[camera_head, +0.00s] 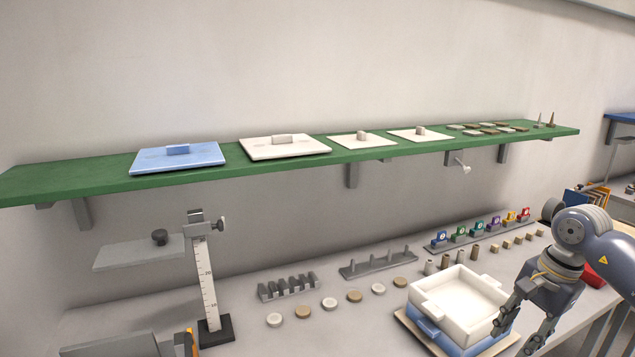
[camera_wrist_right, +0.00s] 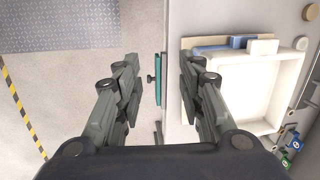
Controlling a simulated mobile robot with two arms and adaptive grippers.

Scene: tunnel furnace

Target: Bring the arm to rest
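My right arm comes in from the right in the head view. Its gripper (camera_head: 513,338) hangs fingers-down at the near right side of the white open tray (camera_head: 455,311). In the right wrist view my right gripper (camera_wrist_right: 160,85) is open, with a wide gap and nothing between its fingers. The bench edge lies below the gap. The white tray (camera_wrist_right: 247,88) is to the right of the fingers there, and I cannot tell whether the right finger touches it. My left gripper is in neither view.
A green shelf (camera_head: 290,163) with blue and white lids runs along the wall. The bench holds a height gauge (camera_head: 206,290), racks (camera_head: 378,262), round discs and a row of coloured tagged blocks. Bare floor (camera_wrist_right: 60,75) lies left of the bench in the wrist view.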

